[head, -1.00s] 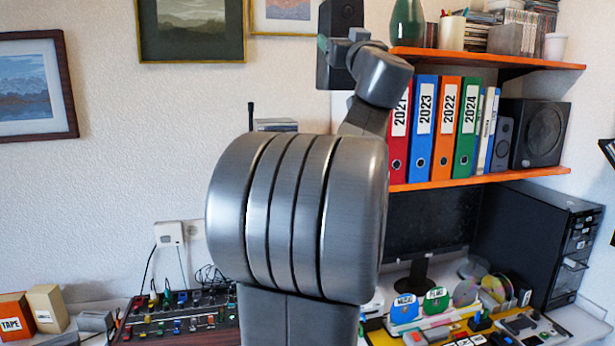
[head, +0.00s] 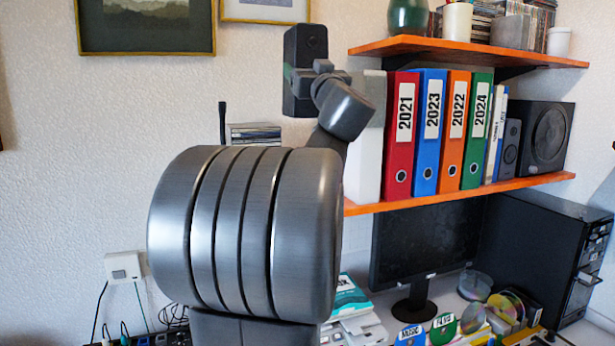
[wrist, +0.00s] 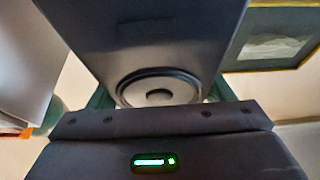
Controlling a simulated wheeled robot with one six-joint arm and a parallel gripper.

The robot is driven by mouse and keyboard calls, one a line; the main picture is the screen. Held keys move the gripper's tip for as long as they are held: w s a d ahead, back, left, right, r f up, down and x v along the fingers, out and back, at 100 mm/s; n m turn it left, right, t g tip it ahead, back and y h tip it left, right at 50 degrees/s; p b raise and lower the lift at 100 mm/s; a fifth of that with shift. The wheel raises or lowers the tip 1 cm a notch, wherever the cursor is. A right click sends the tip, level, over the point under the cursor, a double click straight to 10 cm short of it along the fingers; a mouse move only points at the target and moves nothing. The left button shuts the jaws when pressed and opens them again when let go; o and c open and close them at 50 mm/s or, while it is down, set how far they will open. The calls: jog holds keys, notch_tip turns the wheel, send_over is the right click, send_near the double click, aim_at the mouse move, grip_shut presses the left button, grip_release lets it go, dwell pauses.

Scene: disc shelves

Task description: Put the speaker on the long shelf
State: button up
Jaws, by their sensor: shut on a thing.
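A dark speaker (head: 312,45) is held upright in my gripper (head: 301,76), high in front of the wall and left of the shelves. In the wrist view the speaker (wrist: 150,40) shows its round cone, between the green-edged fingers of my gripper (wrist: 160,97). Two orange shelves hang at the right: an upper shelf (head: 480,52) and a lower shelf (head: 450,193). My arm is in front of the left part, so I cannot tell which one is longer. The held speaker is apart from both.
The lower shelf holds a white box (head: 368,150), several binders (head: 430,130), a small speaker (head: 510,148) and a large speaker (head: 550,135). The upper shelf holds a green vase (head: 408,15), cups and discs. A monitor (head: 425,235) and a black tower (head: 545,255) stand below.

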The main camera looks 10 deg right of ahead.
notch_tip(320, 180, down, 21)
jog(key=b, duration=0.3)
jog(key=shift+r, duration=0.15)
jog(key=shift+f, duration=0.2)
jog(key=o, duration=1.1)
jog(key=shift+f+b, duration=0.15)
jog(key=shift+b, duration=0.15)
jog(key=o, duration=0.4)
jog(key=b+v, duration=0.1)
jog(key=v, duration=1)
jog(key=shift+s+d+b, duration=0.1)
jog(key=shift+s+b, duration=0.3)
